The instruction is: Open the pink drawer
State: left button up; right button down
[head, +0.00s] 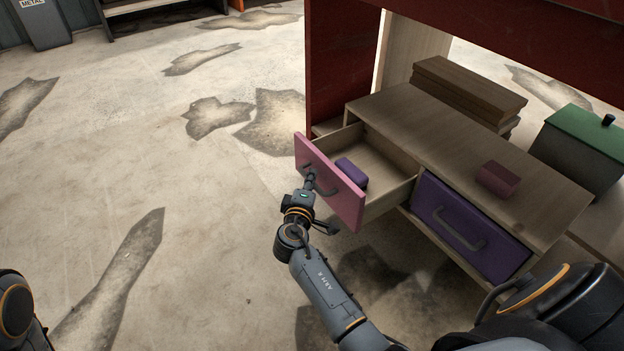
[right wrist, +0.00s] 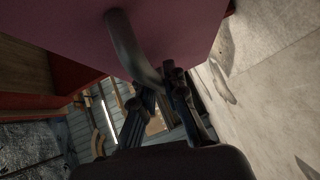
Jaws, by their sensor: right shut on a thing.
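The pink drawer (head: 330,181) is pulled out of the wooden cabinet, and its inside shows. A purple block (head: 351,172) lies in it. My right gripper (head: 310,182) is at the handle on the pink front, shut on it. In the right wrist view, the grey curved handle (right wrist: 128,48) runs down from the pink front (right wrist: 60,30) to the fingers of the gripper (right wrist: 160,92). Part of the handle is hidden behind the fingers. My left gripper is not in view; only a piece of that arm shows at the lower left edge.
The purple drawer (head: 470,228) beside it is shut. A green-lidded box (head: 580,140) stands at the right. The floor left of the drawer is clear.

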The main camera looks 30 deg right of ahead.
jog(key=c, duration=1.7)
grip_release()
jog(key=shift+o, duration=0.2)
jog(key=f+v, duration=0.1)
jog(key=v, duration=0.6)
jog(key=shift+s+a+r, duration=0.15)
jog(key=shift+s+r, duration=0.1)
jog(key=shift+r, duration=0.25)
